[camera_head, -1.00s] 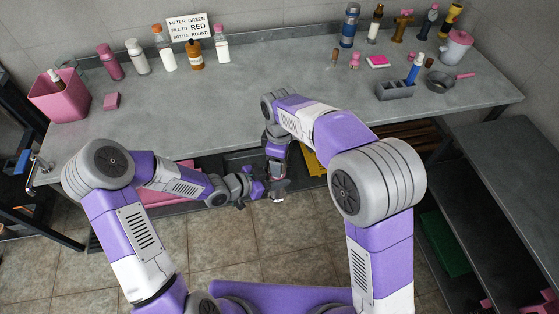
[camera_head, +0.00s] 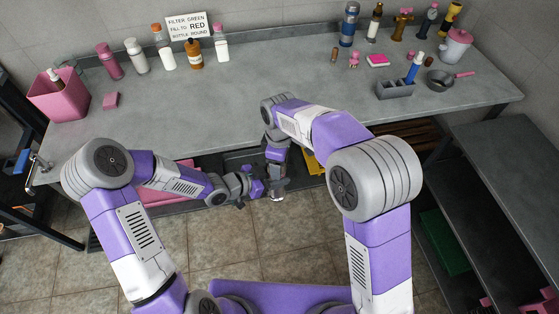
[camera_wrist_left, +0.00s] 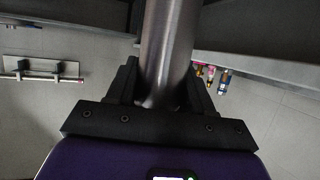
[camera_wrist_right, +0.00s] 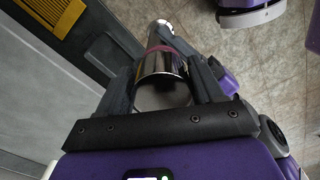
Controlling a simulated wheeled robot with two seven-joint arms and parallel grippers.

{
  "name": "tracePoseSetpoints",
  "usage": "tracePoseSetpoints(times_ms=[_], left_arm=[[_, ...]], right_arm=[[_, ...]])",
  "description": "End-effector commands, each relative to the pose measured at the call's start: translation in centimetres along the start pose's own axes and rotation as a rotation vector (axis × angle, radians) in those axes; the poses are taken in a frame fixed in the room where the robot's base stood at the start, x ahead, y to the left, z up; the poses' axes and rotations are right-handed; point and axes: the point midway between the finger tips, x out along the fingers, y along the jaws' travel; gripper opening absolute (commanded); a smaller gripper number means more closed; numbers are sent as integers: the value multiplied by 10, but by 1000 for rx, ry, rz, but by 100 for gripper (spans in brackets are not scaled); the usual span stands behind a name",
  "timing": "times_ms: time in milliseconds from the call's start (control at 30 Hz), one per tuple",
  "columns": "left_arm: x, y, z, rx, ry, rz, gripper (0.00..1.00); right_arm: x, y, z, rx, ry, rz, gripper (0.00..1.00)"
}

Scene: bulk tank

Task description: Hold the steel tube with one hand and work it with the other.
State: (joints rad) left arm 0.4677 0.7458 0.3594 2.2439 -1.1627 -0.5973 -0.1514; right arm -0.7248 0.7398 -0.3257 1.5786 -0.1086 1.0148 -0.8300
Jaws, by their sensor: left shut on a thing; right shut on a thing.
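The steel tube shows in the left wrist view as a brushed grey cylinder (camera_wrist_left: 172,40) between the fingers of my left gripper (camera_wrist_left: 168,85), which is shut on it. In the right wrist view its shiny end (camera_wrist_right: 162,62), with a pinkish band, lies between the fingers of my right gripper (camera_wrist_right: 165,80), also shut on it. In the head view my left gripper (camera_head: 260,189) and right gripper (camera_head: 276,178) are close together in front of the bench. Only a small bright bit of the tube (camera_head: 278,198) shows there; the rest is hidden.
The grey bench (camera_head: 200,115) is mostly clear in the middle. Bottles and a sign (camera_head: 190,26) stand at the back left, with a pink bin (camera_head: 58,96) at the left end. A grey holder (camera_head: 395,90) and a pan (camera_head: 440,80) stand at the right.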

Motion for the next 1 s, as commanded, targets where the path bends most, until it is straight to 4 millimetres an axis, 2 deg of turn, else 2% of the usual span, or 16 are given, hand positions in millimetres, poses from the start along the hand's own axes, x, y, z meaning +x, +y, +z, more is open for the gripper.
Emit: tracePoseSetpoints(times_ms=[600,633,767,800,1000], left_arm=[[0,0,-1,1,2,0,0],[0,0,-1,1,2,0,0],[0,0,-1,1,2,0,0],[0,0,-1,1,2,0,0],[0,0,-1,1,2,0,0]], right_arm=[[11,0,0,-1,-2,0,37],[12,0,0,-1,-2,0,68],[11,0,0,-1,-1,0,88],[11,0,0,0,-1,0,92],[11,0,0,0,0,0,92]])
